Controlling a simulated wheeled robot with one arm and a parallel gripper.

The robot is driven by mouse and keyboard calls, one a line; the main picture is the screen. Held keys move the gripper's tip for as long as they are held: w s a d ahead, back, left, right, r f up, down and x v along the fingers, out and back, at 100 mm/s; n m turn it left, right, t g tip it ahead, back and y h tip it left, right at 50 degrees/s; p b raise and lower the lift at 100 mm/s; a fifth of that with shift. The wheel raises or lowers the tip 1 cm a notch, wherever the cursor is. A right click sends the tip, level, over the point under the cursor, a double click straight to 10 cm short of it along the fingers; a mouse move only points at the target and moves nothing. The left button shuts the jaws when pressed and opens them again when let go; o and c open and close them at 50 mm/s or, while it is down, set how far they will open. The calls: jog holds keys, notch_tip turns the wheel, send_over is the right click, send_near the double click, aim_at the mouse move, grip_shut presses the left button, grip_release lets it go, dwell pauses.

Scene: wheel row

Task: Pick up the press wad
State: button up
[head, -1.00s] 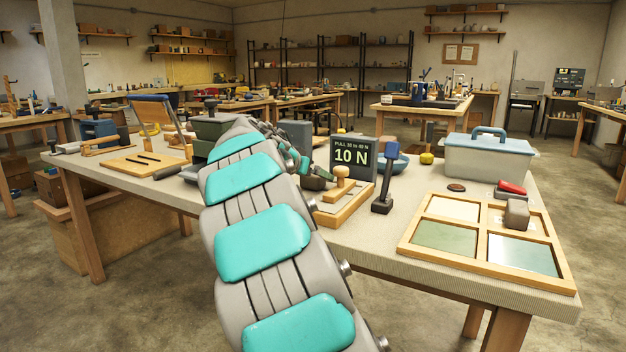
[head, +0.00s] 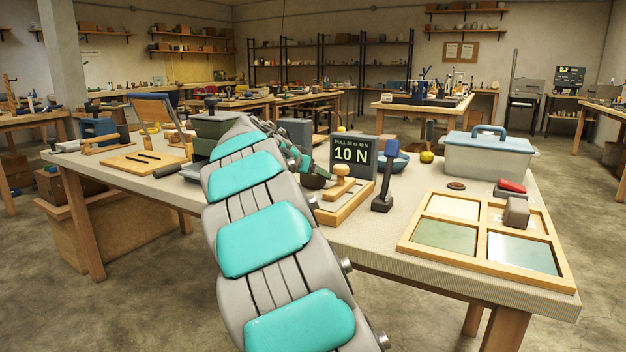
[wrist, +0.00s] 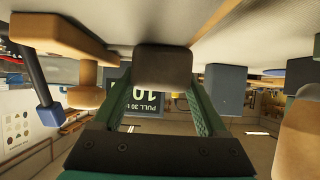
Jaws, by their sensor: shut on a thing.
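The press wad (wrist: 163,65) is a dark grey-brown block with rounded edges in the wrist view, which shows the scene upside down. My gripper (wrist: 163,92) has its two green fingers on either side of the wad and is shut on it. Whether the wad touches the bench top cannot be told. In the head view my gripper (head: 318,174) is small and dark, partly behind my own arm, left of the wooden knob. The wad cannot be made out there.
The workbench (head: 400,235) holds a display (head: 352,155) reading 10 N, a wooden knob (head: 342,178) on a wooden base, and a blue-topped upright tool (head: 385,175). At the right are a lidded box (head: 487,160) and a divided wooden tray (head: 468,228) with a grey-brown block (head: 517,212).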

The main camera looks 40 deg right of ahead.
grip_shut()
